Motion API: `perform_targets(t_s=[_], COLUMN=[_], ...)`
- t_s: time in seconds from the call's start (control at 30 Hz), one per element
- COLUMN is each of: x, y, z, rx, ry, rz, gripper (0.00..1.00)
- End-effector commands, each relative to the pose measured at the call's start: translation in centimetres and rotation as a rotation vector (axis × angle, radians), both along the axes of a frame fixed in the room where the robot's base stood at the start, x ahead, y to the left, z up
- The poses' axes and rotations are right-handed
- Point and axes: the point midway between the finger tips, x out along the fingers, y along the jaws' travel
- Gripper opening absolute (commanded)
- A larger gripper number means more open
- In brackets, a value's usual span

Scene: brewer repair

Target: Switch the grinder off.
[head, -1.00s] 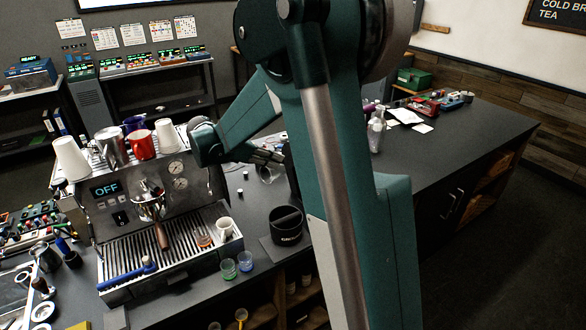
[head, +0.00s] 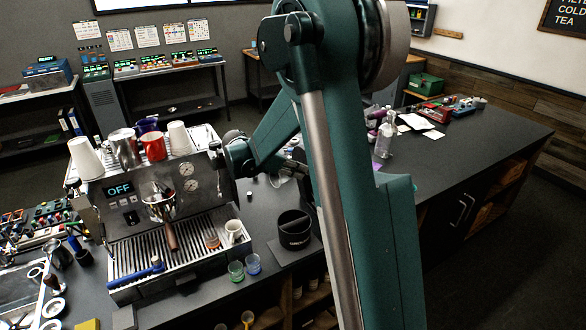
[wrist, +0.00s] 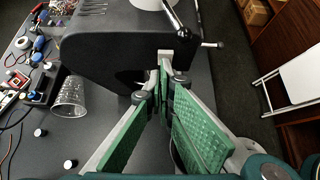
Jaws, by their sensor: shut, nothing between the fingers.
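A dark, rounded machine body, which looks like the grinder (wrist: 110,45), fills the upper middle of the wrist view. A pale round part and a chrome lever stand on its top. In the head view my upright arm hides it. My gripper (wrist: 161,82) is shut and empty, with its green-padded fingers pointing at the right end of this body. The tips are close to a small light metal part there; I cannot tell whether they touch it. The switch and its position cannot be made out. In the head view my gripper is mostly hidden behind my arm.
Cables and tools (wrist: 38,50) lie farther left. The espresso machine (head: 155,205) reads OFF; a black knock box (head: 294,228) and small cups stand near it. A bottle (head: 384,138) stands on the right counter.

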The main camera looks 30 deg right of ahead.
Motion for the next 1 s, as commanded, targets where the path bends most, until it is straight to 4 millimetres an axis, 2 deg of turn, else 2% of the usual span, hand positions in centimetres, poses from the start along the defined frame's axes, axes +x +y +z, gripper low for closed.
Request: perform_targets(t_s=[0.33, 1.0], x=[0.0, 0.0], y=[-1.4, -2.1], z=[-1.1, -0.7], rx=[0.0, 0.007], ry=[0.001, 0.001], rz=[0.0, 0.001], gripper=[0.0, 0.0])
